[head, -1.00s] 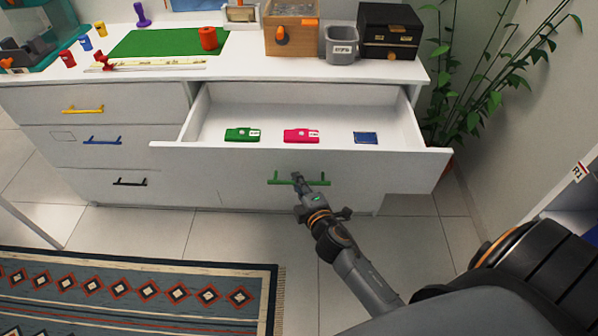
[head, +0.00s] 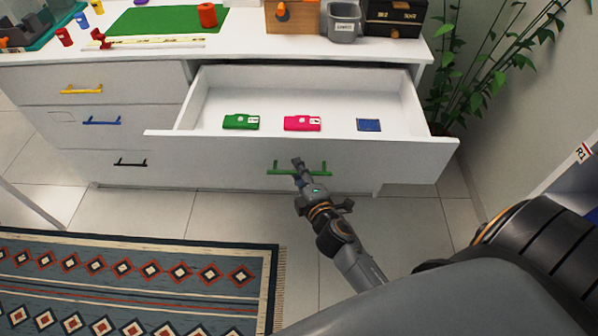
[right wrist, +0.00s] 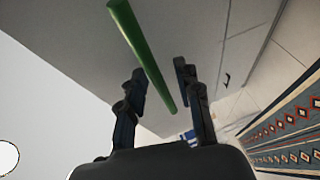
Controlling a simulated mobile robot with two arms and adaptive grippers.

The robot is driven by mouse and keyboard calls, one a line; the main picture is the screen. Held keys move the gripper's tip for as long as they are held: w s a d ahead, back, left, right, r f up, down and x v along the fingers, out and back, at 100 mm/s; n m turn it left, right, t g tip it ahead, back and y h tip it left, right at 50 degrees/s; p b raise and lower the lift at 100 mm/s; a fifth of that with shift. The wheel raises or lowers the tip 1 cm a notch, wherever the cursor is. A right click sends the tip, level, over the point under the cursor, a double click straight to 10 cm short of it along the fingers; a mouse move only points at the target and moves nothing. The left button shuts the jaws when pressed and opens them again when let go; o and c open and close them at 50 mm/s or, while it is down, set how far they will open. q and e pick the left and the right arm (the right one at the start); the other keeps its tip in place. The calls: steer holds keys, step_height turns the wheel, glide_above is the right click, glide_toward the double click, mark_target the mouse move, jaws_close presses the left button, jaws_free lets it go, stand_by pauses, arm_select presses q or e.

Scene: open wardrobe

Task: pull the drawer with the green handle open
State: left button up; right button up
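The white top drawer (head: 230,150) with the green handle (head: 318,168) stands well out from the cabinet, its inside showing. In it lie a green item (head: 241,122), a pink item (head: 302,123) and a small dark blue item (head: 368,125). My right gripper (head: 298,165) is at the handle, in front of the drawer face. In the right wrist view, the green handle (right wrist: 145,50) passes between the two spread fingers (right wrist: 160,80), with a visible gap on each side. My left gripper is not in view.
The cabinet top (head: 235,50) carries a wooden box (head: 292,18), a grey bin (head: 343,22) and a black box (head: 393,18). Closed drawers with yellow, blue and black handles are at left. A plant (head: 490,75) stands at right. A patterned rug (head: 130,290) lies in front.

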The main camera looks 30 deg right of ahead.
steer(key=v, duration=0.7)
steer(key=shift+s, duration=0.3)
steer(key=shift+a, duration=0.1)
